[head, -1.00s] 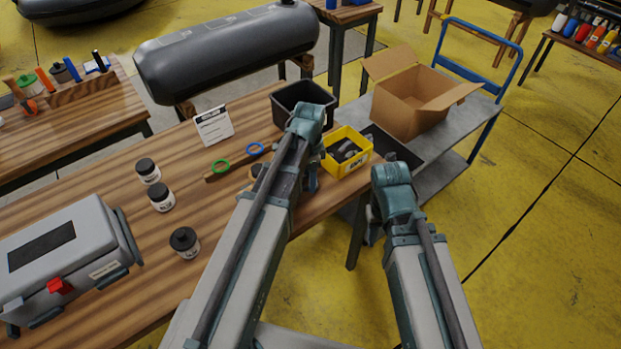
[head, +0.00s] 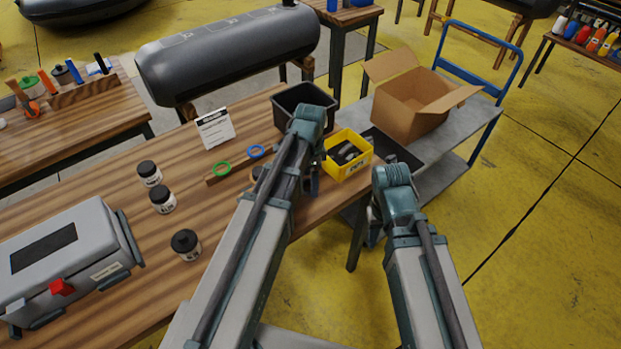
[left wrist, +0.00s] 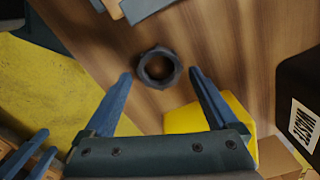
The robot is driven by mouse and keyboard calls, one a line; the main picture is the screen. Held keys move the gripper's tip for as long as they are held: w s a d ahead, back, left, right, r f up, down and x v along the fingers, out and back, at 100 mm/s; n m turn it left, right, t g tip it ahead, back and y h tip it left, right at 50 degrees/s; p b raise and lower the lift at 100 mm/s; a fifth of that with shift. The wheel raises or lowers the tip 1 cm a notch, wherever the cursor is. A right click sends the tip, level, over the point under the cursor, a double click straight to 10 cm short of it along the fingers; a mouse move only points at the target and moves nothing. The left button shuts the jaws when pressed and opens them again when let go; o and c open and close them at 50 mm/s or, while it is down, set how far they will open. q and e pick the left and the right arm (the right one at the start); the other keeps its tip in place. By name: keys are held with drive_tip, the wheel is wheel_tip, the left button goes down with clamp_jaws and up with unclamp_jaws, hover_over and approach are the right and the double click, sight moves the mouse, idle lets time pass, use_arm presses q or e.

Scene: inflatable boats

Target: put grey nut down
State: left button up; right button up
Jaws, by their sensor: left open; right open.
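The grey nut is a dark ring (left wrist: 142,68) lying flat on the wooden workbench (left wrist: 222,50) in the left wrist view. My left gripper (left wrist: 160,75) is open, with one fingertip on each side of the nut and a gap to both. In the head view my left gripper (head: 312,182) is low over the bench's right end, mostly behind its own arm, and the nut is hidden there. My right gripper (head: 374,232) is partly hidden by its wrist, off the bench's right edge. Its two spread fingers (left wrist: 28,155) show at lower left in the left wrist view.
A yellow bin (head: 362,166) with dark parts and a black bin (head: 284,112) stand close to the left gripper; the black one is labelled waste (left wrist: 290,88). Green (head: 221,168) and blue rings (head: 257,151), several jars and a grey machine (head: 75,255) occupy the bench. A cart stands beyond.

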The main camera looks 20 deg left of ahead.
use_arm(q)
wheel_tip(320, 180, up, 12)
drive_tip(key=p, duration=1.1)
drive_tip(key=s+d+n+y, duration=0.1)
drive_tip(key=s+d+n, duration=0.7)
drive_tip(key=s, duration=0.6)
drive_tip(key=shift+s+d+f, duration=0.2)
drive_tip(key=shift+s+d, duration=0.05)
drive_tip(key=shift+d, duration=0.8)
